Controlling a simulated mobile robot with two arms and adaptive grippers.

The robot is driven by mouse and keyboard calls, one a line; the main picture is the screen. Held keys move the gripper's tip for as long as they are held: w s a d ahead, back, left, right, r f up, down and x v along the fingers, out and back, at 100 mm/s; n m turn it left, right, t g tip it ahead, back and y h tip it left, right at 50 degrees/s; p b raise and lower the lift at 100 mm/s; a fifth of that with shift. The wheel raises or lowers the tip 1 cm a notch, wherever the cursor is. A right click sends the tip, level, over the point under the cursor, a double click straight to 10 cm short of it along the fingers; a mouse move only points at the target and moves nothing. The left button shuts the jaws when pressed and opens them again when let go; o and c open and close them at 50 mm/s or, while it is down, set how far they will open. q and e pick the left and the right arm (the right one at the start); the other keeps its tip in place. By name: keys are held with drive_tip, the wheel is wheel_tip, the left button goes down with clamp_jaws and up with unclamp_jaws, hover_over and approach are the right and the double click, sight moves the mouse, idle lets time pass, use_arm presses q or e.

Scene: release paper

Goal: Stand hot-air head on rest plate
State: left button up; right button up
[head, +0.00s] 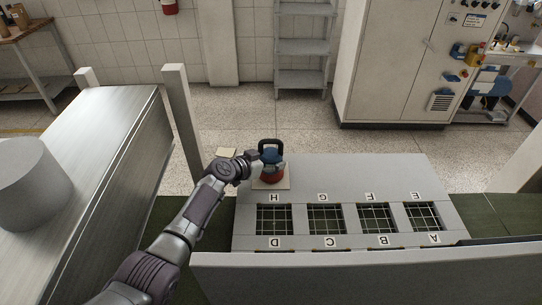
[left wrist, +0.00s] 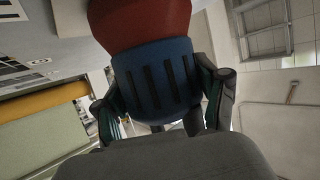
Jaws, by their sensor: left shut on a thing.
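The hot-air head (head: 271,161) has a red lower part, a blue slotted middle and a dark loop handle on top. It stands upright over the pale rest plate (head: 284,185) at the left end of the grey panel. I cannot tell whether its red end touches the plate. My left gripper (head: 258,164) reaches it from the left and is shut around its blue middle. In the left wrist view the fingers flank the blue body (left wrist: 158,80), and its red part (left wrist: 140,20) is at the top. My right gripper is not in view.
The grey panel (head: 350,175) has several gridded openings marked with letters, right of and nearer than the plate. A pale square (head: 227,152) lies behind my wrist. A raised grey wall (head: 370,275) runs along the front. A metal table with a grey cylinder (head: 32,180) stands left.

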use_arm(q)
drive_tip(key=shift+r, duration=0.25)
drive_tip(key=o, duration=1.4)
drive_tip(key=shift+f, duration=0.35)
drive_tip(key=o, duration=0.4)
drive_tip(key=shift+s+r, duration=0.1)
drive_tip(key=shift+r, duration=0.1)
drive_tip(key=shift+s+a+r, duration=0.15)
drive_tip(key=shift+s+a, duration=0.15)
drive_tip(key=shift+a, duration=0.1)
drive_tip(key=v, duration=0.6)
drive_tip(key=shift+s+a, duration=0.1)
drive_tip(key=shift+s, duration=0.1)
